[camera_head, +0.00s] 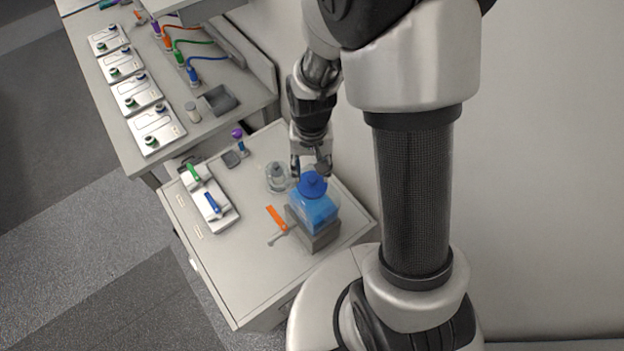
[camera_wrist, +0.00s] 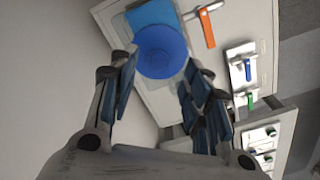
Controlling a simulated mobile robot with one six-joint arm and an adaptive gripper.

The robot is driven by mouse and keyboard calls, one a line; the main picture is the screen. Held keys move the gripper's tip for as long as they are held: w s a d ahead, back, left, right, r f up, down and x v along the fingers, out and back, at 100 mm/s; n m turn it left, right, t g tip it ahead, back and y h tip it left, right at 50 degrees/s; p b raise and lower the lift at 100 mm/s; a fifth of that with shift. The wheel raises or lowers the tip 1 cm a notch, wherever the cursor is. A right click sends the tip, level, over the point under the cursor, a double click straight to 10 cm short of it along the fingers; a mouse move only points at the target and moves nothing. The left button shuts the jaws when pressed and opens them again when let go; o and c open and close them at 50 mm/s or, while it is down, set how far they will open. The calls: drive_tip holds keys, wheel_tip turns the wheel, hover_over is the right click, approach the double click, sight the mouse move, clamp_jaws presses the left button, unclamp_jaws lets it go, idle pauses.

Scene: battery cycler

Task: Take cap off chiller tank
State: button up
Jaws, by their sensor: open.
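The chiller tank (camera_head: 318,213) is a clear box of blue liquid in a grey base on the white cabinet. Its round blue cap (camera_head: 312,184) sits on top of it. In the wrist view the cap (camera_wrist: 161,51) lies just past my fingertips, with the blue tank (camera_wrist: 150,14) partly hidden behind it. My gripper (camera_head: 311,169) is at the far side of the cap in the head view. In the wrist view my gripper (camera_wrist: 160,72) is open, its fingers apart and nothing between them. Whether a finger touches the cap I cannot tell.
An orange-handled valve (camera_head: 277,218) is beside the tank. A clear round vessel (camera_head: 278,177) stands close to my gripper. A white plate with green and blue levers (camera_head: 211,205) lies left. The wall is close on the right. The cabinet's front top (camera_head: 245,280) is clear.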

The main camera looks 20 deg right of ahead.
sight(312, 179)
wheel_tip(312, 179, down, 4)
drive_tip(key=shift+d+f, duration=0.1)
drive_tip(key=shift+s, duration=0.1)
drive_tip(key=shift+c, duration=0.4)
drive_tip(key=c, duration=0.8)
